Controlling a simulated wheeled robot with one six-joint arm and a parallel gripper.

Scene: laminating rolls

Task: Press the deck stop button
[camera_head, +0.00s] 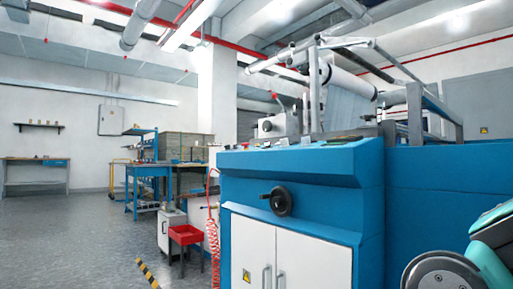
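The blue laminating machine (300,205) fills the middle and right of the view. Its control deck (338,165) runs along the top of the near cabinet. Several small coloured controls stand along that deck, seen almost edge-on, including a green one (291,145). They are too small to tell which one is the deck stop button. A teal and grey part of my arm shows at the lower right, in front of the machine. My gripper is not in view.
A black handwheel (279,201) sticks out from the cabinet front above white doors (275,254). A red bin (185,235) and a coiled red hose (212,228) are left of the machine. A blue workbench (146,173) stands farther back. Open grey floor (70,245) lies left.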

